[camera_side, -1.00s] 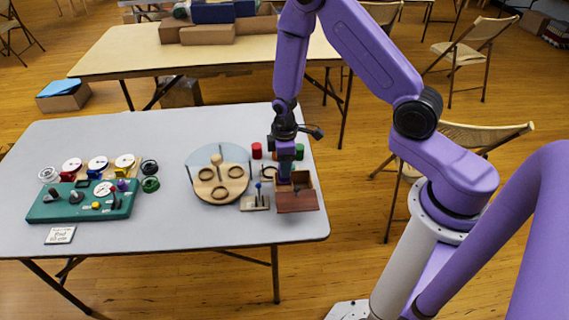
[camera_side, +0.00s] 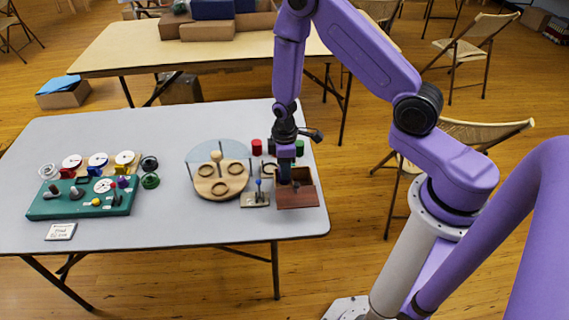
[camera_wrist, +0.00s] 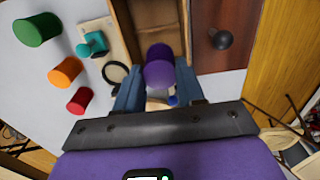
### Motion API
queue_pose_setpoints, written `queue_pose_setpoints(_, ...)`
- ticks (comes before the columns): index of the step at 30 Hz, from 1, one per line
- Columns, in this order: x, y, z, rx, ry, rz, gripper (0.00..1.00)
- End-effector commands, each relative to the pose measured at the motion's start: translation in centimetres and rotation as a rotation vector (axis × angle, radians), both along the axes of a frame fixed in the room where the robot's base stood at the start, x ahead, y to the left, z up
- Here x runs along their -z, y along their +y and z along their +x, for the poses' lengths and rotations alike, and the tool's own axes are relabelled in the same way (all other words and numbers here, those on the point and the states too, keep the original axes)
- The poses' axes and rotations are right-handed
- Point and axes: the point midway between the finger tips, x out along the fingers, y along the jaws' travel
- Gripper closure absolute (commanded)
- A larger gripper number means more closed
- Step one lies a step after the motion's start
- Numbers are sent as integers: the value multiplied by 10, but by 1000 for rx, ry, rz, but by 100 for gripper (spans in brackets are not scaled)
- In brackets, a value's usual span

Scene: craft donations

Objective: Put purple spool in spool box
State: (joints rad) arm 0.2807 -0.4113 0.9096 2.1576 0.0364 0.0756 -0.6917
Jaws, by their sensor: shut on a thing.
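The purple spool (camera_wrist: 159,68) sits between the two fingers of my gripper (camera_wrist: 157,88) in the wrist view. My gripper is shut on it. The spool box (camera_wrist: 122,22) is a wooden box with a pale open inside and a dark reddish-brown lid part with a dark knob. In the wrist view the spool overlaps the near end of the open part. In the side view my gripper (camera_side: 285,176) is at the left part of the box (camera_side: 298,197), and the spool is hidden. I cannot tell how far the spool is above the box floor.
Green (camera_wrist: 37,30), orange (camera_wrist: 65,72) and red (camera_wrist: 79,100) spools stand beside the box. A small plate with a blue-knobbed lever (camera_side: 256,199) and a round wooden board (camera_side: 222,187) are left of it. A green activity board (camera_side: 80,207) lies far left.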

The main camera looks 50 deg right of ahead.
Motion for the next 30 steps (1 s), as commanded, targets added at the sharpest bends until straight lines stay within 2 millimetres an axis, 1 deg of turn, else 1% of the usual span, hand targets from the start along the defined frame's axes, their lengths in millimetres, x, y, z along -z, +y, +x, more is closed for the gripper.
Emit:
queue_pose_setpoints(21,18,0,0,0,0,0,81)
queue_pose_setpoints(30,20,0,1,0,-1,0,81)
